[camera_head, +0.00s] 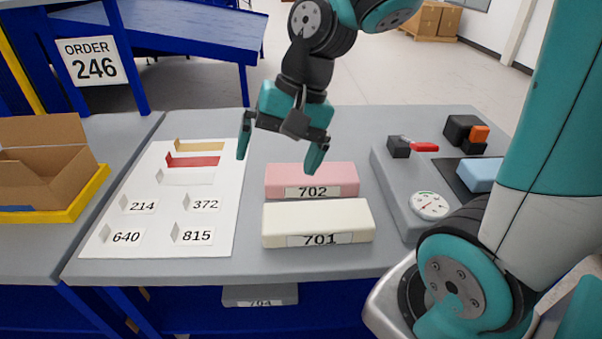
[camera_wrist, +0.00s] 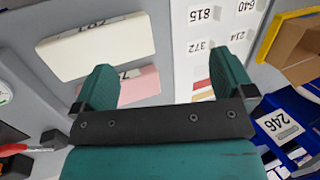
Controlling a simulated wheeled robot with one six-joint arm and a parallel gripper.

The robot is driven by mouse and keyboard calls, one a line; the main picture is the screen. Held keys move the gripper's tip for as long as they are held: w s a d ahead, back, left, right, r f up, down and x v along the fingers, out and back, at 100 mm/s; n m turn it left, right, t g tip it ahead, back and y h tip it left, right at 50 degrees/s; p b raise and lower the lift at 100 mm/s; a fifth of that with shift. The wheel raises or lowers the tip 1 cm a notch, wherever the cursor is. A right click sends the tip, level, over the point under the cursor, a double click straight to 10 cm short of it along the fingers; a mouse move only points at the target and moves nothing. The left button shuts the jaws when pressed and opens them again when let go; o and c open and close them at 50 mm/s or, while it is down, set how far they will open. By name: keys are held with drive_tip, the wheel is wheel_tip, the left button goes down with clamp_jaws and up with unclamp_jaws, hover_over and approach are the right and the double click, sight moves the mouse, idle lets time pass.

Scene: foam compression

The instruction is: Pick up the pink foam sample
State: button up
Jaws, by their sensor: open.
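The pink foam sample (camera_head: 312,175), a long block with a "702" label, lies flat on the grey table behind a cream foam block (camera_head: 318,218) labelled "701". My gripper (camera_head: 280,155) is open and empty, with its teal fingers apart, above the table at the pink block's far left side. In the wrist view the pink block (camera_wrist: 140,83) shows partly behind the left finger of my gripper (camera_wrist: 165,85). The cream block (camera_wrist: 100,47) lies beyond it there. Nothing is between the fingertips that I can see being touched.
A white sheet (camera_head: 217,225) with numbered tags and coloured strips lies left of the blocks. A grey fixture with a dial gauge (camera_head: 429,205) stands to the right. An open cardboard box (camera_head: 50,165) in a yellow tray is at far left. Bare table lies behind the pink block.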

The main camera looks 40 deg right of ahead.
drive_tip(key=w+d+m+p, duration=0.1)
drive_tip(key=w+d+m, duration=0.5)
drive_tip(key=d+m, duration=0.4)
drive_tip(key=m+t+p, duration=0.1)
drive_tip(key=m+p, duration=0.1)
drive_tip(key=m, duration=0.7)
hover_over(322, 176)
wheel_tip(322, 176, down, 13)
drive_tip(key=shift+t, duration=0.3)
drive_tip(key=shift+p+x, duration=0.5)
drive_tip(key=shift+x, duration=2.5)
drive_tip(key=shift+w, duration=0.1)
drive_tip(key=shift+c, duration=0.5)
drive_tip(key=c, duration=0.4)
drive_tip(key=shift+r, duration=0.1)
drive_tip(key=shift+c, duration=0.2)
